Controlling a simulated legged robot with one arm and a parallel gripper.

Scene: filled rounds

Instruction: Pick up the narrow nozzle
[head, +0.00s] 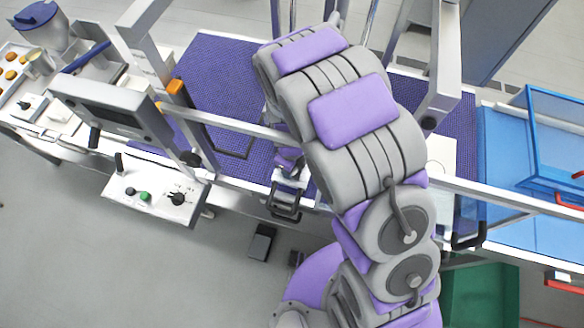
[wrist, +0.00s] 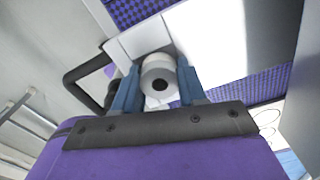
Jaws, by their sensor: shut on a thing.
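In the wrist view, my gripper (wrist: 158,72) has its two blue-grey fingers closed on the sides of a short, pale grey, round nozzle (wrist: 156,64). A small dark hole faces the camera. Its far end is hidden, and no other nozzle shows clearly beside it for comparing width. White metal surfaces lie close behind it, and I cannot tell whether it touches them. In the head view my arm covers most of the gripper area, and the nozzle cannot be made out there.
A purple woven conveyor belt (head: 216,85) runs behind a metal rail. A control box (head: 152,195) and a screen (head: 112,108) stand at left. A blue bin (head: 556,135) is at right. A black handle (wrist: 84,70) is close left of the gripper.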

